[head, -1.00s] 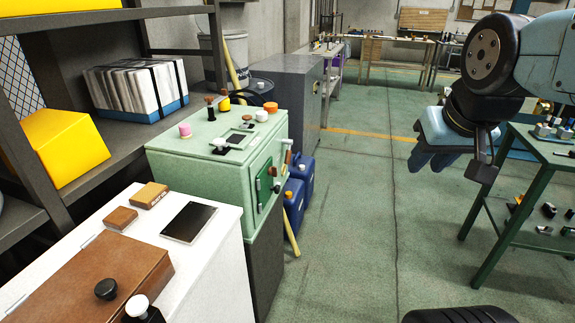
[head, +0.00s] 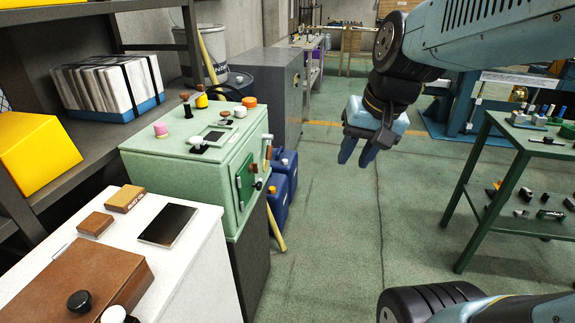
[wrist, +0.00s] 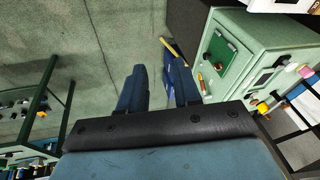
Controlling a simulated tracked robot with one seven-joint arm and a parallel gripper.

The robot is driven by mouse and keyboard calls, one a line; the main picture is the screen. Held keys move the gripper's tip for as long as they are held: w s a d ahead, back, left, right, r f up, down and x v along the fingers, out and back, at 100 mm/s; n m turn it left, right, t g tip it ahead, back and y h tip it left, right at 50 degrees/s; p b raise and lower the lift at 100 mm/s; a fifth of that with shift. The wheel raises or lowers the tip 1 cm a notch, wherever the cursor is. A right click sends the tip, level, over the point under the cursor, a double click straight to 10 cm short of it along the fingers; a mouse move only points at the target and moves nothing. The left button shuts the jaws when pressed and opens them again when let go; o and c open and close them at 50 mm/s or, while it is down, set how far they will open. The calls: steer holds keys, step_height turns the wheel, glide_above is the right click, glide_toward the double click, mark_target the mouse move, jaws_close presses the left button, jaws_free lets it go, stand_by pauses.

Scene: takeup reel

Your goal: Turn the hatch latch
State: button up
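A pale green cabinet (head: 170,165) stands left of centre, with a hatch on its right-hand face. The hatch carries a dark green panel (head: 245,178) with a dark knob (head: 258,185). A brown handle (head: 268,152) sits near the hatch's edge; I cannot tell which of these is the latch. In the wrist view the green panel (wrist: 224,50) shows at upper right, with a small orange-brown handle (wrist: 202,84) near it. My gripper (head: 356,158) is open and empty, in the air to the right of the cabinet, well apart from it. Its blue fingers (wrist: 157,88) are spread.
Blue jugs (head: 283,180) and a yellow pole (head: 276,230) stand beside the cabinet. A white counter (head: 185,275) with a brown box (head: 90,280) is nearer. A green-framed table (head: 500,190) stands at right. The floor between is clear.

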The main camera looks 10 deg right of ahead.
steer(key=w+a+f+m+g+y, duration=0.4)
steer(key=w+a+f, duration=0.2)
steer(key=w+f, duration=0.1)
steer(key=m+t+y, duration=0.7)
steer(key=m+y, duration=0.4)
steer(key=m, duration=0.7)
glide_toward(254, 168)
steer(key=x, duration=0.6)
steer(key=shift+w+f, duration=0.2)
steer(key=shift+f, duration=0.05)
steer(key=shift+w+a, duration=0.25)
steer(key=shift+a, duration=0.15)
steer(key=shift+c, duration=0.3)
